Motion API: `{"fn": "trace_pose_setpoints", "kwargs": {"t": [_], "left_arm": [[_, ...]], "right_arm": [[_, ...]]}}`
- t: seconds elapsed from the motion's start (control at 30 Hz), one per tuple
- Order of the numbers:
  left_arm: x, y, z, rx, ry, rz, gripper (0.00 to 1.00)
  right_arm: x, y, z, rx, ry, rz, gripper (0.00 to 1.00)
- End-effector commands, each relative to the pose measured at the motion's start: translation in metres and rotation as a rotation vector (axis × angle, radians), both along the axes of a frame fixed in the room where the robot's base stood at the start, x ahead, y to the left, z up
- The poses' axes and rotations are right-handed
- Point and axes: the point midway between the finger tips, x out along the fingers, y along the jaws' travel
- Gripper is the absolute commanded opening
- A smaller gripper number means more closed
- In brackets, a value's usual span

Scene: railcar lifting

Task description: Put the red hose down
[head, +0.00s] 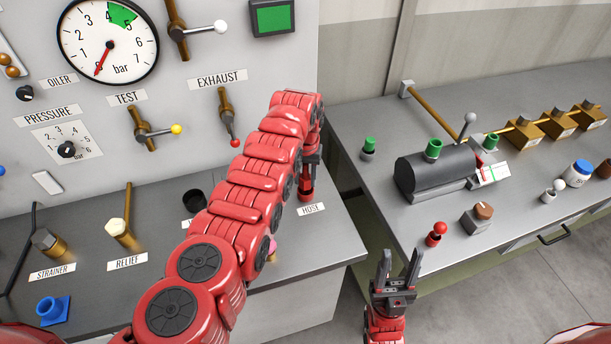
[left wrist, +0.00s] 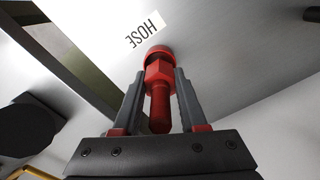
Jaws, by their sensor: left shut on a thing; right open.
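The red hose (head: 306,191) shows as a short red fitting with a hex collar, upright beside the HOSE label (head: 311,209) on the grey counter. My left gripper (head: 309,170) comes down over it from above and is shut on it. In the left wrist view the hose (left wrist: 159,88) sits between the two grey fingers, its round end close to the counter by the label. I cannot tell whether that end touches the counter. My right gripper (head: 398,268) is open and empty, fingers pointing up, in front of the right bench.
The grey panel (head: 200,85) with a gauge (head: 108,42) and several valve levers stands behind. The RELIEF valve (head: 120,228) and a dark cup (head: 194,200) are left of the hose. The right bench (head: 378,190) holds a dark cylinder (head: 435,170) and small parts.

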Motion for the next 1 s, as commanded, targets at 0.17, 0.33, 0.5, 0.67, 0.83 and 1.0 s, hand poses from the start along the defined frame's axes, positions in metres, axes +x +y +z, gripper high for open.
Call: {"fn": "trace_pose_setpoints", "kwargs": {"t": [0.17,0.33,0.5,0.67,0.83,1.0], "left_arm": [[0.0002,-0.0002,-0.0018,0.0,-0.001,-0.001,0.0],[0.0,-0.0003,-0.0049,0.0,-0.001,-0.001,0.0],[-0.0001,-0.0004,-0.0044,0.0,-0.001,-0.001,0.65],[-0.0003,-0.0004,-0.0045,0.0,0.0,-0.001,0.71],[-0.0002,-0.0004,-0.0034,0.0,0.0,-0.001,0.71],[0.001,-0.0006,0.0036,-0.001,-0.003,-0.001,0.71]], "right_arm": [[0.0,0.0,0.0002,0.0,0.0,0.0,0.5],[0.0,0.0,-0.003,0.0,0.0,0.0,0.5],[0.0,0.0,-0.0024,0.0,0.0,0.0,0.5],[0.0,0.0,-0.0024,0.0,0.0,0.0,0.5],[0.0,0.0,-0.0013,0.0,0.0,0.0,0.5],[0.0001,0.0,-0.0033,0.0,0.0,0.0,0.5]]}}
